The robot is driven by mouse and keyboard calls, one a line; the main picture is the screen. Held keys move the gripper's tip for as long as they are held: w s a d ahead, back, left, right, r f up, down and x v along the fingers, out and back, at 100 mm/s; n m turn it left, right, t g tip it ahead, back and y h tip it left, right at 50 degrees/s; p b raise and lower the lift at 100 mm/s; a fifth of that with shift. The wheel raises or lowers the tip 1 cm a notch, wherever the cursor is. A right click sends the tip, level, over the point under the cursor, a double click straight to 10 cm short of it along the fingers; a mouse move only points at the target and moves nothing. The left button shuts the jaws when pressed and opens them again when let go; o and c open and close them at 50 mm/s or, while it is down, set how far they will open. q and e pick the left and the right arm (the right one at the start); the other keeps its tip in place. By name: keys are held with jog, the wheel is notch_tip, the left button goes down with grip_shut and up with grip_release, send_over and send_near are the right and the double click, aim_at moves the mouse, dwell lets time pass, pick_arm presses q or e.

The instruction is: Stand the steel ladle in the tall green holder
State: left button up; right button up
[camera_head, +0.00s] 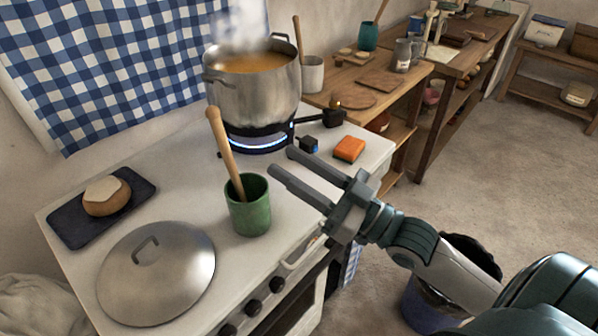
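The green holder (249,208) stands upright on the pale stove top, left of my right gripper. A long wooden-handled utensil (222,145) stands in it, leaning left; its lower end is hidden inside. I cannot make out a steel ladle in this view, and cannot tell whether that utensil has a steel end. My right gripper (281,160) is above the stove's front right part, fingers apart and nothing between them, pointing left toward the pot side. My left gripper is not in view.
A steaming steel pot (252,88) of orange soup sits on the lit burner (258,140). A steel lid (156,275) and a dark board (75,217) with a bread roll (106,196) are at left. An orange sponge (349,149) lies beyond my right gripper.

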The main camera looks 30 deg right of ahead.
jog(key=shift+s+d+f, duration=0.15)
jog(key=shift+s+d, duration=0.1)
jog(key=shift+s, duration=0.15)
jog(key=shift+s, duration=0.1)
dwell(1.2)
